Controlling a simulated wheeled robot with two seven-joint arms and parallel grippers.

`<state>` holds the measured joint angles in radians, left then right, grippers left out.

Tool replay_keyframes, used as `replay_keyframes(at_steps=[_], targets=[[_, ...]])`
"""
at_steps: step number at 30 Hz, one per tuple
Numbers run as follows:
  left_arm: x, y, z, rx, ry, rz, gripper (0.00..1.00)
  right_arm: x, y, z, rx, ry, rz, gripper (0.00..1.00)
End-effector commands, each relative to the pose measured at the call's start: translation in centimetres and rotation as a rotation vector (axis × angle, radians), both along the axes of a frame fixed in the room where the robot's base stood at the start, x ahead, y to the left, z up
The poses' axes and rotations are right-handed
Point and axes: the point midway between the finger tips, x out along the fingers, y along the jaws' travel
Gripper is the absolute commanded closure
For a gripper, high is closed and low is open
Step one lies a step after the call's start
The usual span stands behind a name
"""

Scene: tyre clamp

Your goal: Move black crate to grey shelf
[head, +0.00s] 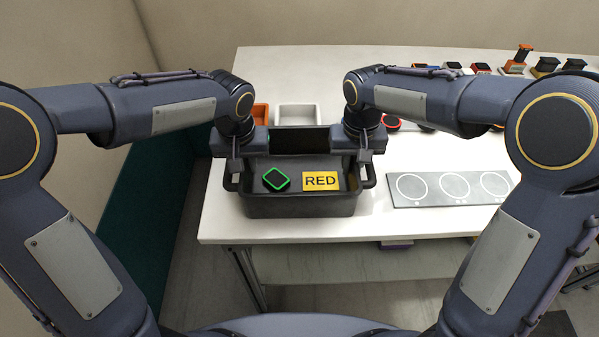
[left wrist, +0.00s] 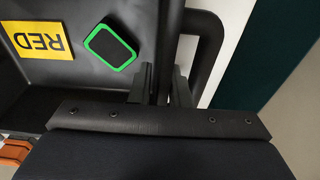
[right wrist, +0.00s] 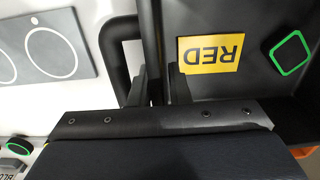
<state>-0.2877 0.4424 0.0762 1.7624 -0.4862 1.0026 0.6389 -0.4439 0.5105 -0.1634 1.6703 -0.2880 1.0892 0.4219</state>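The black crate (head: 300,206) stands on the white table near its front left edge. It holds a dark block with a green outline (head: 276,179) and a yellow RED label (head: 320,181). My left gripper (head: 235,165) is over the crate's left end; in the left wrist view its fingers (left wrist: 161,86) stand either side of the crate wall. My right gripper (head: 364,162) is over the right end; in the right wrist view its fingers (right wrist: 157,86) straddle the wall, with a gap showing. Both look open. I cannot make out a grey shelf.
A grey plate with white circles (head: 450,189) lies to the right. Several small devices stand at the back right. A teal panel (head: 150,215) is left of the table.

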Motion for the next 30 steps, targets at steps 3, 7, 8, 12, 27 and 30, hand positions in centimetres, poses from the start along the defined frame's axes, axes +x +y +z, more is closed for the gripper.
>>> replay_keyframes(at_steps=[3,7,8,12,27,30], targets=[[0.09,0.05,-0.86,0.001,0.001,0.000,0.84,-0.04,-0.06,-0.88,0.000,0.001,-0.001,0.84],[0.14,0.05,-1.16,0.000,-0.001,0.000,0.84,-0.03,-0.05,-1.18,0.000,0.001,-0.001,0.84],[0.14,0.05,-1.17,0.000,-0.001,0.000,0.84,-0.03,-0.05,-1.19,0.000,0.001,-0.001,0.84],[0.14,0.04,-1.15,0.000,-0.001,0.000,0.84,-0.03,-0.05,-1.17,0.000,0.000,-0.001,0.84],[0.13,0.03,-1.10,0.000,-0.001,0.000,1.00,-0.01,-0.04,-1.11,0.000,0.000,-0.001,1.00],[0.13,0.03,-1.10,0.000,-0.001,0.000,1.00,-0.01,-0.04,-1.10,0.000,-0.001,-0.001,1.00]])
